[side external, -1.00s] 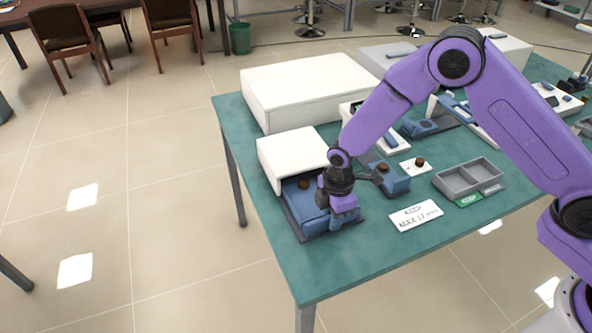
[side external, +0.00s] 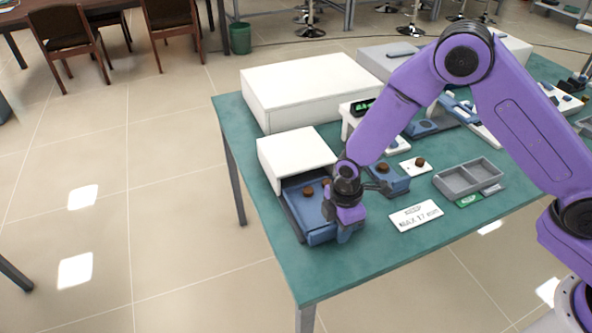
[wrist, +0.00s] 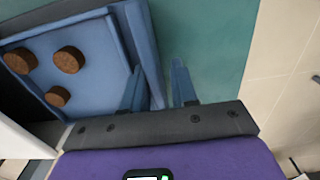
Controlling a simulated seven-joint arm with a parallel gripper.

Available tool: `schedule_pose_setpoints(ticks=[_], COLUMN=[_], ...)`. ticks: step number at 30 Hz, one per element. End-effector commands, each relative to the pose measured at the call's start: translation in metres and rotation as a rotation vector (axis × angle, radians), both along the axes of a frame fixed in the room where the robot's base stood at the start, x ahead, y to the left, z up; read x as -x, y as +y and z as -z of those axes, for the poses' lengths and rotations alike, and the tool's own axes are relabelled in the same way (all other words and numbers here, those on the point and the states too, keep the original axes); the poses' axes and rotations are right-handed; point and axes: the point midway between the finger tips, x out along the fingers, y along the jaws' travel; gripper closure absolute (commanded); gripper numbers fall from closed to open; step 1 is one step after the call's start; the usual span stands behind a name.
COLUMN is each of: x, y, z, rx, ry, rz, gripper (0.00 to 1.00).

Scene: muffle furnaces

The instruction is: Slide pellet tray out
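The blue pellet tray (side external: 297,208) sticks out from under the white furnace box (side external: 296,157) at the front left of the table. In the wrist view the tray (wrist: 98,72) holds three brown pellets (wrist: 68,60). My gripper (side external: 345,232) is at the tray's front end, pointing down. In the wrist view my gripper (wrist: 158,63) has its fingers apart. The left finger is on the tray's inner side and the right finger is outside over the table. The front wall (wrist: 147,45) runs between them, with a gap to the right finger. Contact with the left finger is unclear.
A small blue block with a pellet (side external: 392,180) stands just right of my gripper. A white label card (side external: 416,215) and a grey two-part bin (side external: 468,178) lie further right. A larger white box (side external: 308,90) stands behind. The table's front edge is close to the tray.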

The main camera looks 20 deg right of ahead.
Motion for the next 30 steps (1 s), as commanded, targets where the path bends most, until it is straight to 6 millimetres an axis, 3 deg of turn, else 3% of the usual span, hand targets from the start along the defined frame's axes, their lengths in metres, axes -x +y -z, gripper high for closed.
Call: schedule_pose_setpoints(ticks=[1,30], x=[0.006,0.002], y=[0.003,0.000], z=[0.003,-0.063], rx=[0.005,0.004], ry=[0.008,0.005], rz=[-0.010,-0.003], gripper=[0.72,0.72])
